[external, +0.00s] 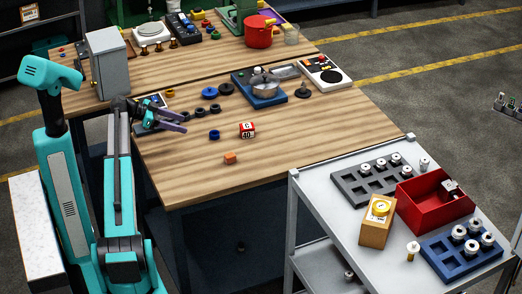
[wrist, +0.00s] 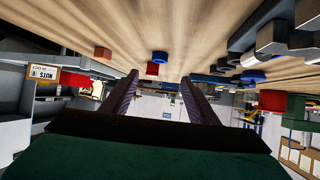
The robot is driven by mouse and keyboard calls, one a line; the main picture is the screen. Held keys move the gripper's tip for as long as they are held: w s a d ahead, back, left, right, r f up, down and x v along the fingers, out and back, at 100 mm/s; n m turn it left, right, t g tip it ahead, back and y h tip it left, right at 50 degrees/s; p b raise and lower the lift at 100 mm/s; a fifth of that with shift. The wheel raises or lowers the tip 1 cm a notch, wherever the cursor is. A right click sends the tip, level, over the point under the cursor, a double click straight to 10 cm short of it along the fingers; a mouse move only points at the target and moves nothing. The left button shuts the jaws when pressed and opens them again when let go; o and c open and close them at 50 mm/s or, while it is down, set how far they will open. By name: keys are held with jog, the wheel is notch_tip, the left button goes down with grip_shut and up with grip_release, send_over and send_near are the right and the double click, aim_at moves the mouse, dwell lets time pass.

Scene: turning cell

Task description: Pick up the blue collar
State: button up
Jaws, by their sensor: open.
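A small blue collar (external: 214,135) lies on the wooden table, to the right of and slightly below my gripper in the external view. It also shows in the wrist view (wrist: 159,57), where the picture is upside down, between the lines of my fingers. A larger blue ring (external: 210,92) lies farther back among dark rings; a blue ring (wrist: 253,76) at the right of the wrist view is probably this one. My gripper (external: 186,123) is open and empty, with its fingers apart and pointing toward the small collar without touching it.
A grey box (external: 113,65) stands behind my arm. The table's front right is clear.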

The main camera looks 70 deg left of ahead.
jog(key=shift+w+f, duration=0.1)
dwell(0.3)
jog(key=p, duration=0.2)
send_near(217, 134)
jog(key=shift+w+a+f, duration=0.25)
jog(key=shift+w+f, duration=0.15)
jog(key=shift+f, duration=0.1)
jog(key=shift+w+a+f, duration=0.25)
jog(key=shift+w+f, duration=0.2)
jog(key=shift+r+p+x, duration=0.2)
jog(key=shift+p+x, duration=0.95)
jog(key=shift+x, duration=0.05)
jog(key=shift+p+x, duration=0.5)
jog(key=shift+x, duration=1)
jog(key=shift+d, duration=0.1)
jog(key=c, duration=1.3)
